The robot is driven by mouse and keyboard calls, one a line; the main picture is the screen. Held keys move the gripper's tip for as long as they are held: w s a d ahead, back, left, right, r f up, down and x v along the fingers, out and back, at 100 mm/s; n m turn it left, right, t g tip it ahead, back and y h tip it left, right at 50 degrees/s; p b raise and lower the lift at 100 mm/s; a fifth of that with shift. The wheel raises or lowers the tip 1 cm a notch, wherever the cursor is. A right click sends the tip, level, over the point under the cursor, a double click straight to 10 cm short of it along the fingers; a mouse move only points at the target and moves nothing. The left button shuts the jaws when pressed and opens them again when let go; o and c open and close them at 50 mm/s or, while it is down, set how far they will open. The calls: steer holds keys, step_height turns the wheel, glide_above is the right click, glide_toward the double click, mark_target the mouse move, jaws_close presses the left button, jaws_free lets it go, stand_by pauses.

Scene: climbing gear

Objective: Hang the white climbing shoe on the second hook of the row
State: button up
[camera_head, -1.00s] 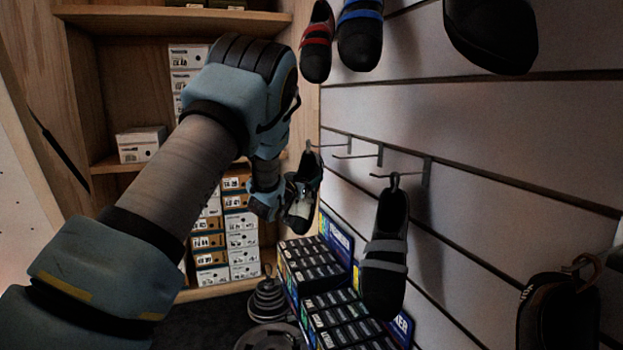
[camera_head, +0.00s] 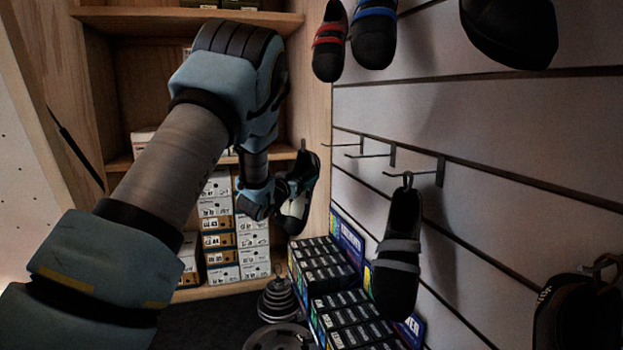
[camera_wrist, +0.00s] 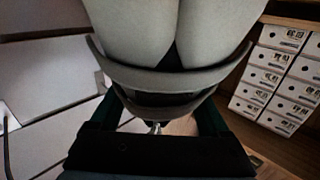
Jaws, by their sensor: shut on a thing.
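My gripper (camera_head: 277,192) is shut on the white climbing shoe (camera_head: 298,200), a pale shoe with dark parts, held upright with a small loop at its top. In the wrist view the shoe (camera_wrist: 172,40) fills the upper middle, pale with grey straps, between my gripper's dark fingers (camera_wrist: 158,118). The row of wall hooks starts with a far hook (camera_head: 343,146), then a middle hook (camera_head: 370,155), both bare. The near hook (camera_head: 415,173) carries a black shoe with grey straps (camera_head: 398,255). The held shoe is left of the far hook's tip, apart from it in the picture.
Red-strapped (camera_head: 329,45) and blue-strapped (camera_head: 374,38) shoes hang above the row. Another dark shoe (camera_head: 578,315) hangs at lower right. Small boxes (camera_head: 345,310) stand in displays below the hooks. Shelves with shoe boxes (camera_head: 235,235) are behind my arm. Weight plates (camera_head: 278,300) lie on the floor.

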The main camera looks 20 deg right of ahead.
steer(key=shift+w+a+r, duration=0.15)
steer(key=shift+a, duration=1.2)
steer(key=shift+w+a+r, duration=0.15)
steer(key=shift+a, duration=1.15)
steer(key=w+a+f+n+t+y, duration=0.1)
steer(key=a+f+n+t+y, duration=0.3)
steer(key=a, duration=0.6)
steer(key=w+a+f+n+t+y, duration=0.1)
steer(key=w+a+f+y, duration=0.1)
steer(key=a+f, duration=0.6)
steer(key=s+a+f+n+t+y, duration=0.1)
steer(key=s+a+f+n+y, duration=0.2)
steer(key=a, duration=0.7)
steer(key=s+a+n+y, duration=0.2)
steer(key=a+y, duration=0.3)
steer(key=a, duration=0.6)
step_height(320, 180, up, 12)
steer(key=p, duration=1.2)
steer(key=shift+s, duration=0.25)
